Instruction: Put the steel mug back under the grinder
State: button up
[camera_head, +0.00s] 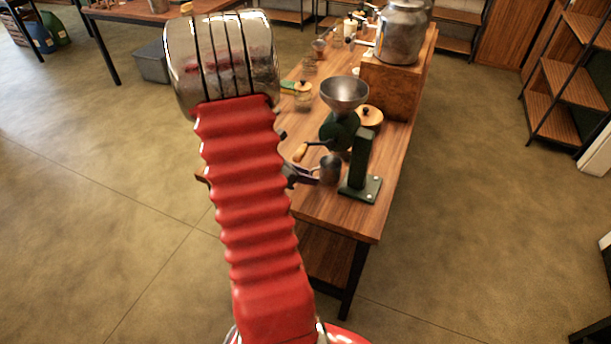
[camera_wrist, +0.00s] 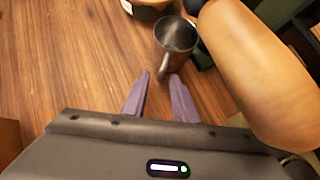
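The steel mug (camera_head: 330,171) stands upright on the wooden bench, just left of the green grinder's base plate (camera_head: 360,189). The grinder (camera_head: 338,131) has a metal hopper on top and a wooden-handled crank on its left. In the wrist view the mug (camera_wrist: 176,36) shows an empty-looking inside, and its handle (camera_wrist: 163,68) points toward my gripper. My gripper (camera_wrist: 160,76) is open, its purple fingertips apart with the end of the handle between or just ahead of them. In the head view my arm partly hides my gripper (camera_head: 312,175).
The crank's wooden knob (camera_wrist: 250,65) looms close at the right of the wrist view. A lidded glass jar (camera_head: 303,97) stands behind on the bench. A wooden box (camera_head: 388,88) bears a large metal vessel (camera_head: 403,32). The bench's front end (camera_head: 340,219) is clear.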

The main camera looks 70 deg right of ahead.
jog(key=v, duration=1.2)
jog(key=shift+r, duration=0.1)
dwell(0.6)
jog(key=w+a+r+m+t+y, duration=0.1)
jog(key=w+a+r+m+t, duration=0.25)
jog(key=a, duration=0.65)
jog(key=w+a+r+m+t+y, duration=0.2)
jog(key=w+a+r, duration=0.2)
jog(key=a, duration=0.7)
jog(key=w+a+r+m+t+y, duration=0.1)
jog(key=w+a+r+m+t, duration=0.25)
jog(key=a, duration=0.65)
jog(key=s+a+r+m+t+y, duration=0.1)
jog(key=s+a+r+t+y, duration=0.1)
jog(key=a, duration=1)
jog(key=shift+a+r+m+y, duration=0.25)
jog(key=shift+r+m+y, duration=0.15)
jog(key=shift+r+y, duration=0.45)
jog(key=shift+r, duration=0.1)
